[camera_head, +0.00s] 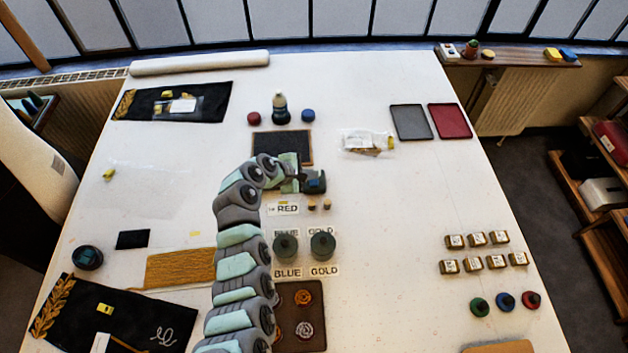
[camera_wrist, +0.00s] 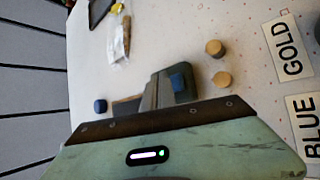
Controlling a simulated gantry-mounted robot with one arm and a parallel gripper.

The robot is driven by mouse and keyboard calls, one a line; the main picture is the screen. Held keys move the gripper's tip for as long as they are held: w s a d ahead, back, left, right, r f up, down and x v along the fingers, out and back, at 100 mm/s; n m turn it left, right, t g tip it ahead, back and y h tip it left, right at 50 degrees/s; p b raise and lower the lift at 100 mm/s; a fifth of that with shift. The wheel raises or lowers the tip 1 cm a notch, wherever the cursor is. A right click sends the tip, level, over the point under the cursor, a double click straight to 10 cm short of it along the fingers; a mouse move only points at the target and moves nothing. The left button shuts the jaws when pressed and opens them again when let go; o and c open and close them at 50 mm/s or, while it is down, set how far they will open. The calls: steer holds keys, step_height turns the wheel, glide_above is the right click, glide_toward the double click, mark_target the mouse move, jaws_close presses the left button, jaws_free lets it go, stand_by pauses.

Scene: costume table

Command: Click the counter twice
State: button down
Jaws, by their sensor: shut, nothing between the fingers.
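The counter (camera_head: 315,182) is a small dark block with a blue top, standing near the middle of the table. In the wrist view the counter (camera_wrist: 184,86) lies just beyond my fingers, with its blue button (camera_wrist: 178,81) visible. My gripper (camera_head: 298,183) is shut and empty, right beside the counter at its left in the head view. In the wrist view the grey fingers (camera_wrist: 153,91) overlap the counter's near side. I cannot tell whether they touch it. My arm hides part of the table's middle.
A dark mat (camera_head: 270,143) lies behind my gripper. Two wooden pegs (camera_head: 319,205) and a RED label (camera_head: 285,209) lie in front of the counter. Two dark round pots (camera_head: 322,245) stand nearer. The table to the right of the counter (camera_head: 390,220) is clear.

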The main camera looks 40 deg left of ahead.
mark_target(311, 183)
steer(key=shift+r+p, duration=1.6)
steer(key=shift+r, duration=0.7)
steer(key=shift+f, duration=0.1)
steer(key=shift+a, duration=0.1)
stand_by(0.5)
